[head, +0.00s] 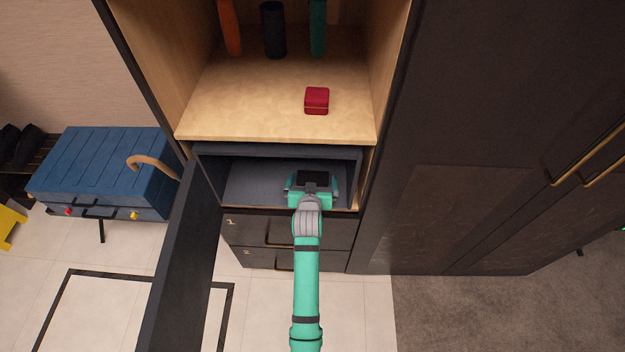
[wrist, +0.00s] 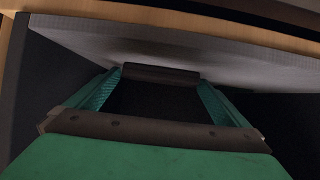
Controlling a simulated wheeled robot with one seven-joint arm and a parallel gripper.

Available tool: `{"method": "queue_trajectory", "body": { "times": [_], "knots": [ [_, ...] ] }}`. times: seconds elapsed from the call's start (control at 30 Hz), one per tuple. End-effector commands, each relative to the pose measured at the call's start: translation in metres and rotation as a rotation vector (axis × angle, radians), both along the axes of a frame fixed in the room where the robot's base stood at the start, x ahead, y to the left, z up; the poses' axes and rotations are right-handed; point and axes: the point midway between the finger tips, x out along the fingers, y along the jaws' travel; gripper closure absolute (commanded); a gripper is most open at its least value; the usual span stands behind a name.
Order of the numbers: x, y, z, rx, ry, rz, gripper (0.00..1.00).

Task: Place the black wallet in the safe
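The safe (head: 245,182) is a dark grey compartment below the wooden shelf, and its door (head: 185,265) hangs open to the left. My gripper (head: 313,181) is at the right part of the safe's opening, reaching inside. The black wallet (head: 315,178) is between its teal fingers, which appear to press on its two sides. In the wrist view the wallet (wrist: 160,74) shows as a dark shape between the fingertips, with a grey safe surface (wrist: 235,62) beyond it. I cannot tell whether the wallet touches the safe floor.
A red box (head: 317,101) sits on the shelf above, with an orange, a black and a green item at the back. Drawers (head: 285,230) are below the safe. A blue suitcase (head: 105,170) with a cane handle near it stands left. The safe's left interior is clear.

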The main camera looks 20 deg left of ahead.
Motion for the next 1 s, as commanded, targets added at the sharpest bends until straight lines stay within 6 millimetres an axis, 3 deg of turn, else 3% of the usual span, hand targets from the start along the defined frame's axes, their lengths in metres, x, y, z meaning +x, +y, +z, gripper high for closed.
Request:
{"method": "queue_trajectory", "body": {
  "times": [0.37,0.8,1.0],
  "knots": [
    [-0.008,-0.002,0.007,-0.001,0.001,0.000,0.00],
    [-0.078,-0.021,0.046,0.000,0.000,0.001,0.00],
    [-0.097,-0.027,0.058,0.000,0.000,0.000,0.00]
  ]
}}
